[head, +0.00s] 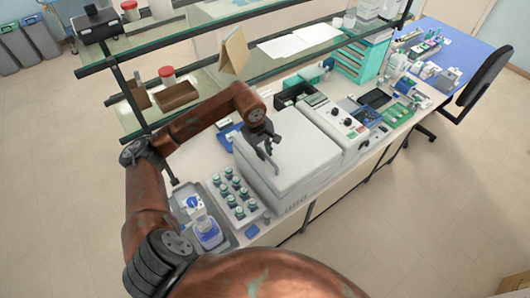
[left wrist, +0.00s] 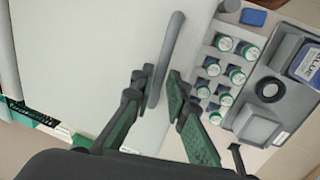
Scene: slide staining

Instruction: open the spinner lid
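The spinner is a large white box-shaped machine (head: 318,150) on the bench, with its flat lid shut. A grey bar handle (left wrist: 169,45) stands on the white lid (left wrist: 95,60) in the left wrist view. My left gripper (head: 268,150) is over the near left part of the lid in the head view. Its fingers (left wrist: 162,75) are open, one on each side of the handle's lower end, with visible gaps to the bar. In the head view the gripper partly hides the handle. My right gripper is not in view.
A white rack of green-capped bottles (head: 238,207) stands close beside the spinner. A grey tray (head: 180,207) with a blue-labelled bottle (head: 208,232) is left of it. A control unit with knobs (head: 345,127) adjoins the spinner's right side. A glass shelf (head: 205,85) runs behind.

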